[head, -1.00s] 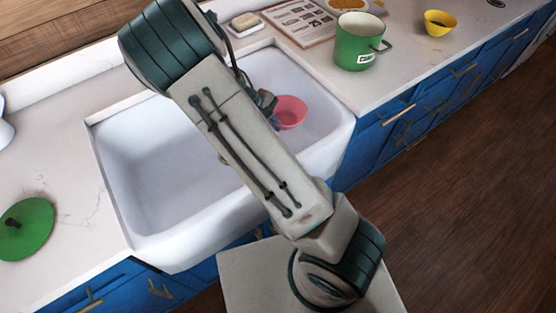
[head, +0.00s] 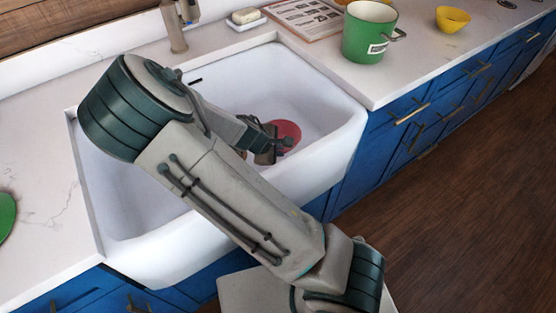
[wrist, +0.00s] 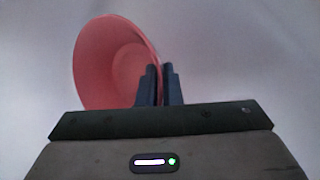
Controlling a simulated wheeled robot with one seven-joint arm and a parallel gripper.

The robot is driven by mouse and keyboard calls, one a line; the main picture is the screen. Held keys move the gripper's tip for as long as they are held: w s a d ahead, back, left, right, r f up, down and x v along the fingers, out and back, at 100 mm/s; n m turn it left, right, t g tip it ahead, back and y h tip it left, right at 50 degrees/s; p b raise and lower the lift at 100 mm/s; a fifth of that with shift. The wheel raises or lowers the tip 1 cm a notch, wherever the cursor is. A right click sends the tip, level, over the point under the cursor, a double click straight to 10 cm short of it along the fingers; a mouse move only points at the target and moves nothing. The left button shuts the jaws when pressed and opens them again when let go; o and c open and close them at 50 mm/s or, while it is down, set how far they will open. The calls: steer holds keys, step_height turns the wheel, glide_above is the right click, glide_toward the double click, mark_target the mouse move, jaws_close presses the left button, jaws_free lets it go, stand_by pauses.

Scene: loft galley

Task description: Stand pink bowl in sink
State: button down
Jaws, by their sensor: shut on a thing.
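The pink bowl (head: 287,131) is inside the white sink (head: 130,205), in its right part, partly hidden by my gripper in the head view. In the wrist view the bowl (wrist: 105,65) is tilted, with its open side partly facing the camera. My gripper (wrist: 158,72) is shut on the bowl's right rim. In the head view my gripper (head: 272,147) is down inside the sink, and its fingertips are hard to make out. I cannot tell whether the bowl touches the sink floor.
A green pot (head: 368,35) and a yellow bowl (head: 452,19) stand on the counter right of the sink. A soap dish (head: 246,19) and a faucet (head: 177,25) are behind it. A green lid (head: 5,215) lies at the left edge.

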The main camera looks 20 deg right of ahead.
steer(key=shift+f, duration=2.2)
steer(key=shift+f+b, duration=0.15)
steer(key=shift+b, duration=0.2)
steer(key=c, duration=1.6)
jaws_free()
steer(key=p+v, duration=0.2)
steer(key=v, duration=1)
